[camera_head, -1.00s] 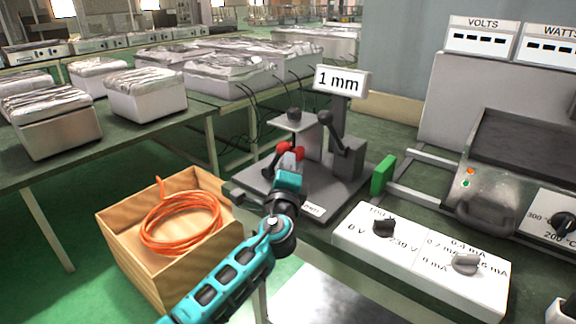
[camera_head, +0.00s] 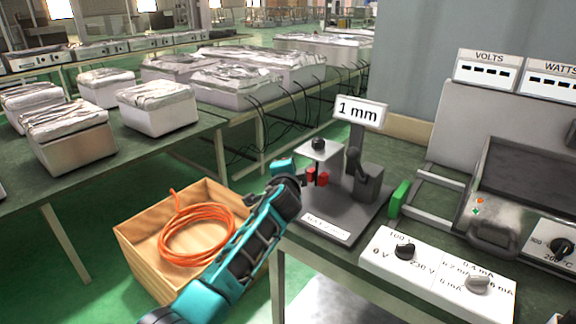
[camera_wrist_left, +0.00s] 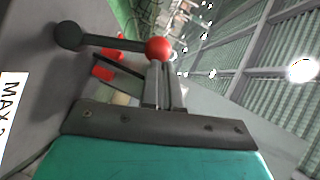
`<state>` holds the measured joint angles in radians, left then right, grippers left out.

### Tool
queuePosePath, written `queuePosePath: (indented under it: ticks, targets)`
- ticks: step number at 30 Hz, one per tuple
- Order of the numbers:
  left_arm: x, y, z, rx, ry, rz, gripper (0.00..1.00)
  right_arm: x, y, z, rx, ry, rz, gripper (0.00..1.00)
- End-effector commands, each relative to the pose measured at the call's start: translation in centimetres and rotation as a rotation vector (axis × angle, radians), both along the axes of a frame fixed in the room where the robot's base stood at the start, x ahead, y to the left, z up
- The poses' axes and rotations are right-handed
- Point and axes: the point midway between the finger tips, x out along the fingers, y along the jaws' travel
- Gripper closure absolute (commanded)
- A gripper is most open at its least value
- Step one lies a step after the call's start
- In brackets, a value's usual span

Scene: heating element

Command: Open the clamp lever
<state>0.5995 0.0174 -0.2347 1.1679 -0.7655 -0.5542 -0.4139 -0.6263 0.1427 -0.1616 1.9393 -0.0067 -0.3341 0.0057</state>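The clamp device (camera_head: 335,215) stands on the bench in the head view, a dark grey base with a labelled front and a "1 mm" sign (camera_head: 360,112). It has a dark lever (camera_head: 354,165) on the right, a black knob (camera_head: 318,144) and red parts (camera_head: 322,179). My left gripper (camera_head: 283,167) is at the left side of the device. In the left wrist view its grey fingers (camera_wrist_left: 164,88) are close together, and a red ball (camera_wrist_left: 159,48) shows at their tips. A dark bar with a dark ball (camera_wrist_left: 68,36) runs left from it. I cannot tell whether the fingers grip the ball.
A wooden box (camera_head: 155,262) with an orange cable coil (camera_head: 197,228) is at the lower left. A white knob panel (camera_head: 440,274) and a green block (camera_head: 399,198) are to the right of the clamp. A metal heater unit (camera_head: 520,185) stands farther right.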

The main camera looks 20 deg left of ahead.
Motion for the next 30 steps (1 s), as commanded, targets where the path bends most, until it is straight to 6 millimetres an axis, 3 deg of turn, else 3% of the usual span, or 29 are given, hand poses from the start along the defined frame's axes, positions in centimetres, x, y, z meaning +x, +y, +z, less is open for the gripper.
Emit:
queuePosePath:
  ticks: [12,30]
  targets:
    - [1.3,3.2,-0.1,0.005,-0.007,0.0,1.0,0.1,0.0,-0.2,0.0,-0.001,0.0,0.4]
    - [1.7,4.4,-0.7,0.004,-0.003,0.001,1.0,0.1,0.1,-0.3,0.001,-0.001,0.001,0.4]
